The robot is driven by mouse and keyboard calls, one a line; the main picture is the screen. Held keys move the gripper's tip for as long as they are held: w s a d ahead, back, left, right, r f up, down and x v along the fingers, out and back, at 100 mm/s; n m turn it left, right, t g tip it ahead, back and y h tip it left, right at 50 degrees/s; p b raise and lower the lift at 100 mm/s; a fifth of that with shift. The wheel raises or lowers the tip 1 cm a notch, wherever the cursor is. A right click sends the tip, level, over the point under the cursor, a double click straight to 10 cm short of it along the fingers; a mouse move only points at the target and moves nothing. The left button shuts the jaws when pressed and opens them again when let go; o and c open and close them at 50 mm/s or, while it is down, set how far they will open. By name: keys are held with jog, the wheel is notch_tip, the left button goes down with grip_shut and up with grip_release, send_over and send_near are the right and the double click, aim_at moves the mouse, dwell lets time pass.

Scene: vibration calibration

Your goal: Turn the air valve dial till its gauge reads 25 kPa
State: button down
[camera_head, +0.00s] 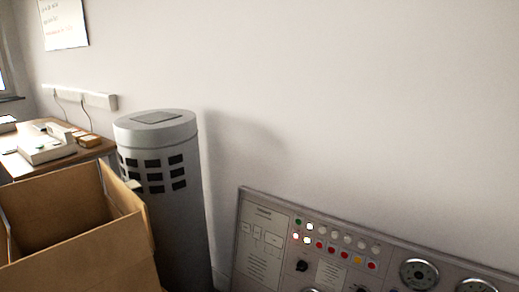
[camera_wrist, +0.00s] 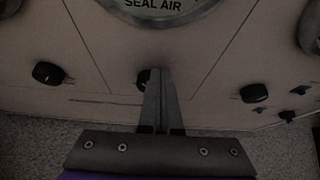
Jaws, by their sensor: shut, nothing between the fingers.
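In the wrist view my gripper (camera_wrist: 160,72) is shut and empty, its two fingers together and pointing at the panel. A black dial (camera_wrist: 142,80) is partly hidden behind the fingertips. I cannot tell whether they touch it. Above it is the lower edge of a round gauge (camera_wrist: 152,14) marked "SEAL AIR". Its needle and scale are out of frame, so no reading shows. Further black dials sit to the left (camera_wrist: 47,72) and right (camera_wrist: 254,92). In the head view the control panel (camera_head: 259,219) stands at the lower right. My gripper is not in that view.
In the head view a grey cylinder (camera_head: 157,211) with dark slots stands left of the panel. An open cardboard box (camera_head: 104,250) is in front of it. A desk (camera_head: 91,152) with items is at the far left. Small black levers (camera_wrist: 298,90) show at the wrist view's right.

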jog(key=s+a+r, duration=0.1)
jog(key=s+a, duration=0.2)
jog(key=s, duration=0.2)
jog(key=shift+r, duration=0.4)
dwell(0.4)
jog(key=shift+a, duration=0.1)
